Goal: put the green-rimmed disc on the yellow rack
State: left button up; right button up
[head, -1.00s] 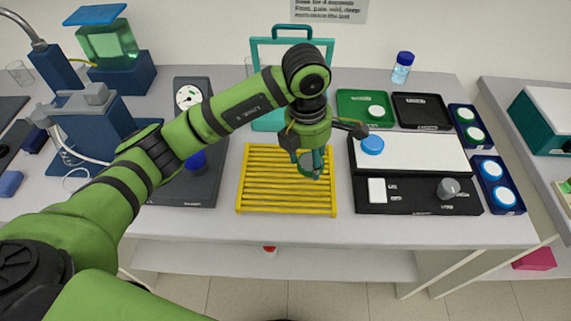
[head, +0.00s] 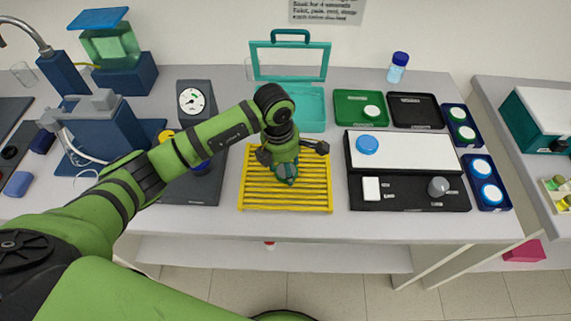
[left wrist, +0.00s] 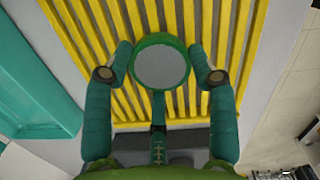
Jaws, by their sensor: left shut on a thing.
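In the left wrist view the green-rimmed disc (left wrist: 161,67) has a grey face and sits between the two fingers of my left gripper (left wrist: 160,75). The gripper is shut on it. The disc is over the slats of the yellow rack (left wrist: 215,15); I cannot tell whether it touches them. In the head view the yellow rack (head: 315,195) lies on the bench, and my left gripper (head: 286,180) is above its middle, pointing down. The disc is hidden by the gripper there. My right gripper is not in view.
An open teal case (head: 305,108) stands behind the rack. A dark board with a white panel (head: 410,152) is to the right. A green tray (head: 350,105) and a black tray (head: 416,110) are behind it. A dark device with a dial (head: 196,102) is on the left.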

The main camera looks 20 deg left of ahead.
aim_at(281, 171)
pick_arm(q)
jog(key=shift+f, duration=0.2)
jog(key=o, duration=1.1)
jog(key=shift+r, duration=0.1)
jog(key=shift+c, duration=0.2)
jog(key=shift+r, duration=0.4)
notch_tip(281, 171, up, 12)
jog(key=a+b, duration=0.1)
jog(key=b, duration=0.3)
jog(key=shift+s+f, duration=0.25)
jog(key=shift+s, duration=0.1)
